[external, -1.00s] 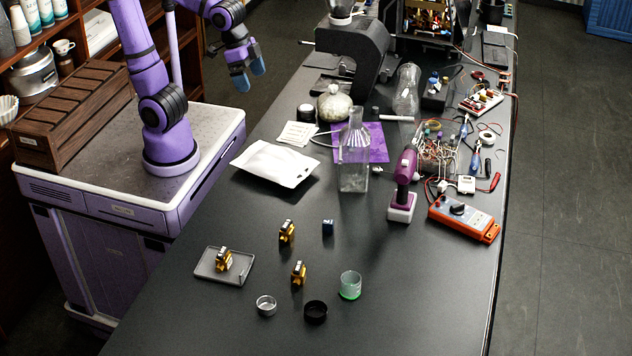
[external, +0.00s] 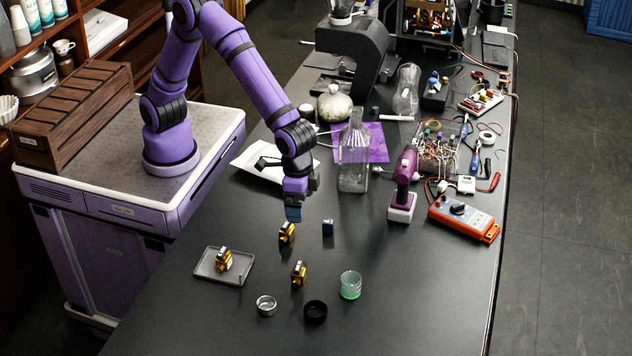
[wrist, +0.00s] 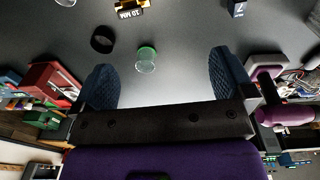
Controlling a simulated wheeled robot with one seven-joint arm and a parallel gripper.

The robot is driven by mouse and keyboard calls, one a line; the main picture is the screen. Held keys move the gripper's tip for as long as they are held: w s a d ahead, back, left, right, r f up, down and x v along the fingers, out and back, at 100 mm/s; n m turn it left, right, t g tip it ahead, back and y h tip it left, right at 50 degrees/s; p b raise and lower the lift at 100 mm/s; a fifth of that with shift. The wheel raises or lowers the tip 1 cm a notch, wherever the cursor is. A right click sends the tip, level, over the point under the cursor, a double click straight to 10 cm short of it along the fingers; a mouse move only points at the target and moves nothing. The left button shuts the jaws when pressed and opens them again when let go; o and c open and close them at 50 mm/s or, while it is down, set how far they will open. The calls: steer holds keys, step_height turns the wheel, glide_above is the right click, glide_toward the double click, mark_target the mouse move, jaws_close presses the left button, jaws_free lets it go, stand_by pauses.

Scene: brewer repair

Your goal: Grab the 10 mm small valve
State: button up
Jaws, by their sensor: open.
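A gold and black valve (wrist: 131,8) with a "10 MM" label is partly cut off at the top of the wrist view. By its place near the green cup, it appears to be the front valve (external: 299,273) in the external view. A similar valve (external: 287,232) stands behind it and another (external: 223,259) sits on a small grey tray (external: 207,274); their labels are unreadable. My gripper (external: 293,212) is above the table near the rear valve; its spread, empty fingers (wrist: 165,78) show in the wrist view.
A dark blue block (external: 328,227), a clear green-bottomed cup (external: 350,286), a black ring-shaped lid (external: 315,312) and a small silver cup (external: 266,306) surround the valves. A glass bottle (external: 353,175) and purple tool (external: 404,185) stand behind. The front table area is clear.

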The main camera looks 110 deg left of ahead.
glide_above(299, 265)
steer(key=shift+g, duration=0.3)
step_height(299, 265, down, 8)
steer(key=shift+r, duration=0.1)
step_height(299, 265, down, 11)
steer(key=shift+r, duration=0.2)
steer(key=c, duration=0.6)
